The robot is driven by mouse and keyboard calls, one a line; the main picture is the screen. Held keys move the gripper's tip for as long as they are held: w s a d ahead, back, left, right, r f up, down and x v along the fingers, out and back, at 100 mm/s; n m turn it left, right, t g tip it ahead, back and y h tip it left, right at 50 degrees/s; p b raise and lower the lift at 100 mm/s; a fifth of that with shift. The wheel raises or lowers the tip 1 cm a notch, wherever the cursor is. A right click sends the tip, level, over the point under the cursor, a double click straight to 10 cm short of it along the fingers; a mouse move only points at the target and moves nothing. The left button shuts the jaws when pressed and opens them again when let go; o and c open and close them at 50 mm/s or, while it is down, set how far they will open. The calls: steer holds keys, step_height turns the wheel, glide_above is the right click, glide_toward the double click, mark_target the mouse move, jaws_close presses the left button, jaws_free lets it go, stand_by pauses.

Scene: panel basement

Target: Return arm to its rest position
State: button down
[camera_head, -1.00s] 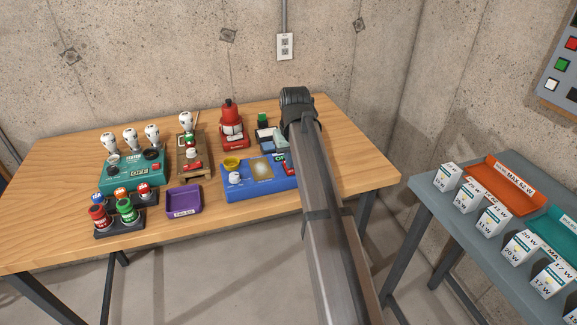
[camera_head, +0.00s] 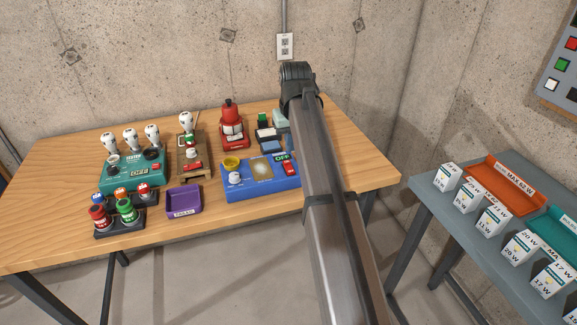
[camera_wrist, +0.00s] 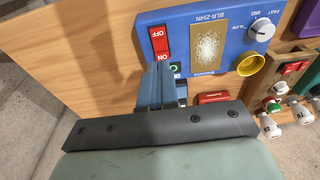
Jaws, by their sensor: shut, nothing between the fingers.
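My arm (camera_head: 335,195) reaches over the right part of the wooden table in the head view. The blue device (camera_head: 260,183) has a red switch (camera_wrist: 159,42), a speckled panel, a white knob and a yellow cup. Its small display reads OFF in the head view.
A teal tester (camera_head: 133,170) with bulbs, a purple tray (camera_head: 184,200), a rack of coloured cylinders (camera_head: 125,222) and a red machine (camera_head: 232,130) stand on the table (camera_head: 55,195). A grey side table (camera_head: 470,253) holds boxes and trays. The table's right end looks clear.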

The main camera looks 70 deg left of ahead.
stand_by(0.5)
steer(key=w+d+f+m+h, duration=0.1)
steer(key=w+d+f+m, duration=0.2)
steer(key=w+d+f, duration=0.65)
steer(key=w+d+f+m+h, duration=0.1)
steer(key=w+d+f+m, duration=0.1)
steer(key=w+d+f, duration=0.75)
steer(key=w+d+f+m+h, duration=0.1)
steer(key=w+d+f+m, duration=0.3)
steer(key=d+f, duration=0.6)
steer(key=w+d+f+m+h, duration=0.25)
steer(key=w+d+f, duration=0.5)
steer(key=d, duration=0.55)
steer(key=s+d+f+m+g, duration=0.2)
steer(key=d+f, duration=0.6)
steer(key=d, duration=0.5)
steer(key=s+d+f+m+g, duration=0.1)
steer(key=s+d+f, duration=0.1)
steer(key=d+f, duration=0.8)
steer(key=s+d+f+m+g+y, duration=0.1)
steer(key=s+d+f+g+y, duration=0.1)
steer(key=s+d, duration=0.8)
steer(key=s+d+f+m+g+y, duration=0.1)
steer(key=s+d+f, duration=0.3)
steer(key=s+d, duration=0.6)
steer(key=shift+d+f+m+g+y, duration=0.35)
steer(key=shift+d+m, duration=0.2)
steer(key=shift+m, duration=0.2)
